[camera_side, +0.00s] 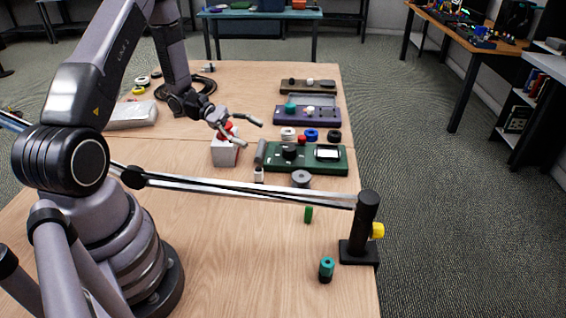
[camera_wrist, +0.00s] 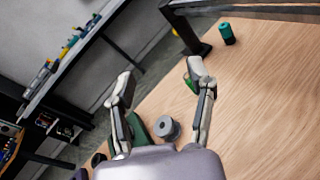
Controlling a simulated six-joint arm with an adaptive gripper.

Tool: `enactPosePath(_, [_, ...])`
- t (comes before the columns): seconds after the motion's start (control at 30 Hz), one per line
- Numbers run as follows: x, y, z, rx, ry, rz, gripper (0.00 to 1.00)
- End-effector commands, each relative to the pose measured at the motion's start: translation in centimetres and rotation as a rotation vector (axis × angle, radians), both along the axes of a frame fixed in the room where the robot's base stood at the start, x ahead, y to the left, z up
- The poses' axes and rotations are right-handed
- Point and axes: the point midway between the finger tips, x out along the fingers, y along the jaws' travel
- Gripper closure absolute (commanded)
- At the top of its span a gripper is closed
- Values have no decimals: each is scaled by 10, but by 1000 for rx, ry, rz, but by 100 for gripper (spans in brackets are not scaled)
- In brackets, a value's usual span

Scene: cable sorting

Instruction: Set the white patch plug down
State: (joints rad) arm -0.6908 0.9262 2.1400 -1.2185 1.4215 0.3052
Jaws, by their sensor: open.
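A small white piece with a dark top (camera_side: 258,175), which may be the white patch plug, stands on the wooden table just in front of the green board's left end. I cannot make it out in the wrist view. My gripper (camera_side: 246,132) is above the table, up and left of that piece, near the white box with a red button (camera_side: 225,153). In the wrist view my gripper (camera_wrist: 160,78) has its two fingers spread wide, with nothing held between them.
The green board (camera_side: 338,167) carries a black knob. A grey spool (camera_side: 301,178), a green cylinder (camera_side: 308,215) and a teal-and-black cylinder (camera_side: 326,270) stand in front. A metal rail (camera_side: 240,187) crosses the table to a black post (camera_side: 365,225). The front table is mostly clear.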

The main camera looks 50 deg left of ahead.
Motion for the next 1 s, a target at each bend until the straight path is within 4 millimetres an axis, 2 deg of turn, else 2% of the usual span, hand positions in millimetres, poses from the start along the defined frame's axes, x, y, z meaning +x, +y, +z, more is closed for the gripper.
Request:
enactPosePath(0.03, [-6,-15,25,83,-40,-104,45])
enactPosePath(0.1, [-21,-32,52,197,-85,-242,45])
enactPosePath(0.2, [-45,-52,84,374,-158,-423,45])
enactPosePath(0.4, [-100,-73,132,768,-342,-717,45])
enactPosePath(0.57, [-139,-72,162,1106,-533,-872,45])
enactPosePath(0.7, [-164,-63,185,1388,-717,-931,45])
enactPosePath(0.93, [-185,-50,209,1668,-921,-929,45])
enactPosePath(1.0, [-187,-49,212,1701,-946,-923,39])
